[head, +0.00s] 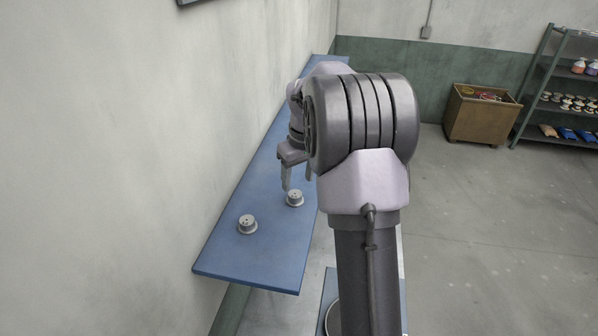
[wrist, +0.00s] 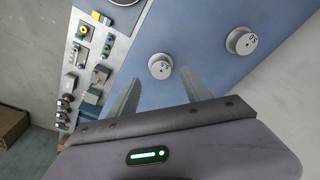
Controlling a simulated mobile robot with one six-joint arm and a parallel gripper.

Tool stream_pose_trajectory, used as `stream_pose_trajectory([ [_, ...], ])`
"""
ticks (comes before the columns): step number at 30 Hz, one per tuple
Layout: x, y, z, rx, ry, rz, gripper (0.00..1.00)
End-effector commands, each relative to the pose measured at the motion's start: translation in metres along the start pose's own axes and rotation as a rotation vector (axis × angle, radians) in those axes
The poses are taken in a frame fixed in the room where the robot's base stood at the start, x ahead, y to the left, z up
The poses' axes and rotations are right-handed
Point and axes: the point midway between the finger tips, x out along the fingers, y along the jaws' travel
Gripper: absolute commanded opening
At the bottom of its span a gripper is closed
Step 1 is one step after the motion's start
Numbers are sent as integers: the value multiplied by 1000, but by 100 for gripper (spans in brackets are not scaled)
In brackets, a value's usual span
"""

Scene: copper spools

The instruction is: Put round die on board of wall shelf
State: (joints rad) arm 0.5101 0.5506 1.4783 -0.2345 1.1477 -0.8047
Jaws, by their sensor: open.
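Two grey, round, stepped dies with small dark marks on top stand on the blue board of the wall shelf (head: 222,255). One die (head: 294,198) is just below my gripper (head: 297,182); the other die (head: 247,224) is nearer the wall and the shelf's near end. In the wrist view, my gripper (wrist: 160,77) is open and empty. The nearer die (wrist: 160,66) shows just beyond and between the fingertips, apart from them. The second die (wrist: 241,41) is off to the right on the same board (wrist: 205,22).
The wall (head: 130,150) runs along the board's left side. The wrist view shows a lower pale surface (wrist: 105,40) with several small tools left of the board. A brown bin (head: 478,120) and a rack (head: 560,95) of goods stand far right. The board's near end is mostly bare.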

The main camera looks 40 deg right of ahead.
Motion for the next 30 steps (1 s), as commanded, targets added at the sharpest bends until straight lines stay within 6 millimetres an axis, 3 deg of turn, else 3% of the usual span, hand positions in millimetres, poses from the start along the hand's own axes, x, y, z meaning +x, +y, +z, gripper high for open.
stream_pose_trajectory([
  [6, -49, 0, 0, 0, 2, 1, 57],
  [13, -63, -3, 1, 0, 2, 0, 57],
  [14, -67, -8, 2, 3, 7, -1, 57],
  [17, -99, -55, 14, 30, 56, -6, 57],
  [20, -141, -133, 58, 92, 138, -37, 57],
  [21, -153, -163, 83, 122, 174, -58, 57],
  [24, -164, -223, 152, 200, 248, -126, 57],
  [27, -156, -257, 209, 268, 296, -195, 57],
  [30, -144, -272, 242, 312, 316, -240, 57],
])
